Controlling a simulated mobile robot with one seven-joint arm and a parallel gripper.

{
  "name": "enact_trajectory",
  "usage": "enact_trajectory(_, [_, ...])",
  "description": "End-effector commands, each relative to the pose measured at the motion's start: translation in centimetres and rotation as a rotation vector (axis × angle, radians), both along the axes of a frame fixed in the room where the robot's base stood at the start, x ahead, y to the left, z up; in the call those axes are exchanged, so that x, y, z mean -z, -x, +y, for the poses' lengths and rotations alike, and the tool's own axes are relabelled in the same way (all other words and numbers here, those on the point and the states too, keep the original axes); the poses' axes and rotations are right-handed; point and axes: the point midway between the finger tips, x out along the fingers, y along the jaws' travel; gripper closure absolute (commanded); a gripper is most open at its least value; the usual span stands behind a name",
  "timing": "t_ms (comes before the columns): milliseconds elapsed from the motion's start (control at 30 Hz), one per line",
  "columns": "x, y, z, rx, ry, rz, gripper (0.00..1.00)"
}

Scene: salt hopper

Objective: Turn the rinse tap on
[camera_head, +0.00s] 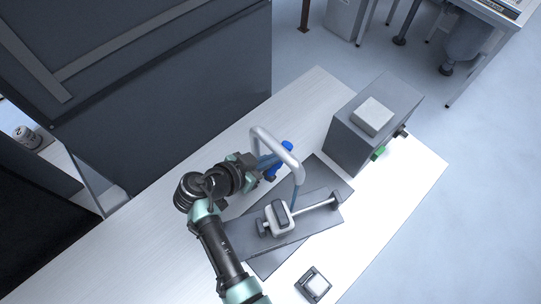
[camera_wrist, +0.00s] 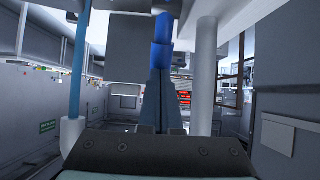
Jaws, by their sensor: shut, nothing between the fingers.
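The rinse tap (camera_head: 263,134) is a pale grey arched pipe standing behind the grey tray. Its blue handle (camera_head: 287,146) shows beside the pipe, partly hidden by the spout. My gripper (camera_head: 270,163) is shut and empty, reaching under the arch to the handle. In the wrist view, the shut fingertips (camera_wrist: 160,72) meet or overlap the blue handle (camera_wrist: 162,35); I cannot tell if they touch. The white pipe (camera_wrist: 205,75) stands to the right there. A thin blue streak (camera_head: 295,197) runs down from the spout end and looks like water; it also shows in the wrist view (camera_wrist: 79,65).
A dark grey sloping tray (camera_head: 322,177) lies under the spout, with a grey clamp-like device (camera_head: 279,217) on it. A grey box (camera_head: 360,135) with a green button stands to the right. A small square dish (camera_head: 313,284) sits in front. The bench's left side is clear.

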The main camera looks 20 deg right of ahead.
Motion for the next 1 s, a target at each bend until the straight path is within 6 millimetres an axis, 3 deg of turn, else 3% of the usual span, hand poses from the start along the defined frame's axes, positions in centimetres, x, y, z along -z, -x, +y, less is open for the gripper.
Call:
enact_trajectory(233, [0.1, 0.0, -0.1, 0.001, -0.004, 0.001, 1.00])
enact_trajectory(433, [1.1, -0.6, -1.6, 0.002, -0.071, 0.022, 1.00])
enact_trajectory(1000, [0.6, -0.6, -2.3, 0.007, -0.066, 0.025, 1.00])
